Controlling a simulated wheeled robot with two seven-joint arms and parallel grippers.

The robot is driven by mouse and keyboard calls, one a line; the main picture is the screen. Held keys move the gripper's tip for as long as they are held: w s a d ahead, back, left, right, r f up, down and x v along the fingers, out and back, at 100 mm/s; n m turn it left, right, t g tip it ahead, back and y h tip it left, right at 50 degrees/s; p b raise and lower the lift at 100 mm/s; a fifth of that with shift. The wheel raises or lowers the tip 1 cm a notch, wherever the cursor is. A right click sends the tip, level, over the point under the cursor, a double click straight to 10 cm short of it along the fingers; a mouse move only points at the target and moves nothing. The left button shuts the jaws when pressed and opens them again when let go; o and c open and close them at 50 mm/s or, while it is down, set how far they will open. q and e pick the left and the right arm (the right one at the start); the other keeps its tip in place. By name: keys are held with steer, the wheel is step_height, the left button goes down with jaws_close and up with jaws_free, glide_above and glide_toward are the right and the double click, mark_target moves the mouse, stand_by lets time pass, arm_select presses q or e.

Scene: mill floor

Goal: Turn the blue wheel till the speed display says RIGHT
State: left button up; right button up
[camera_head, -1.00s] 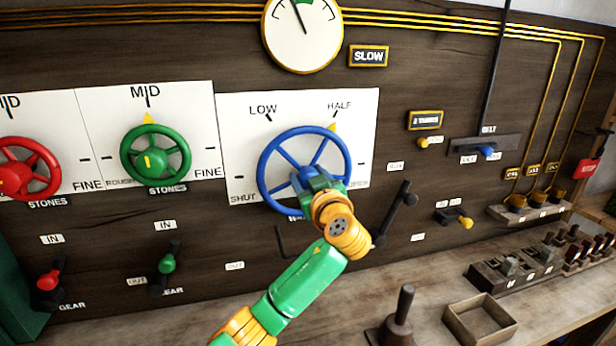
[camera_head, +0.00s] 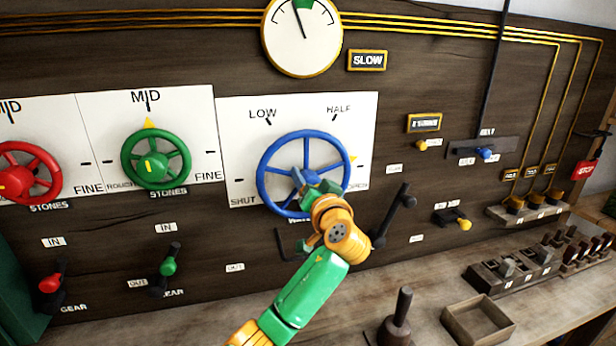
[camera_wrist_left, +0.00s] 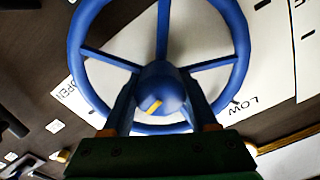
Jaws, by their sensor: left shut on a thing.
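The blue wheel (camera_head: 262,165) is on a white plate (camera_head: 236,120) marked SHUT, LOW, HALF and OPEN. Its yellow pointer (camera_head: 352,158) is at the right, between HALF and OPEN. My left gripper (camera_head: 308,182) is shut on the wheel's hub. In the left wrist view the two fingers (camera_wrist_left: 160,95) lie on either side of the blue hub (camera_wrist_left: 160,84). The speed display (camera_head: 367,60) reads SLOW. My right gripper is not in view.
A green wheel (camera_head: 131,150) and a red wheel (camera_head: 50,168) are to the left. A dark crank handle (camera_head: 402,210) stands close right of my left wrist. An upright lever (camera_head: 402,305) and an open wooden box (camera_head: 465,335) are on the bench below.

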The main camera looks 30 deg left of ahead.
arm_select(q)
steer(key=shift+r+m+p, duration=0.1)
steer(key=shift+m+p, duration=0.45)
steer(key=shift+m, duration=0.95)
steer(key=o, duration=1.4)
steer(key=shift+c, duration=0.2)
steer(key=b+v, duration=0.3)
steer(key=v, duration=0.4)
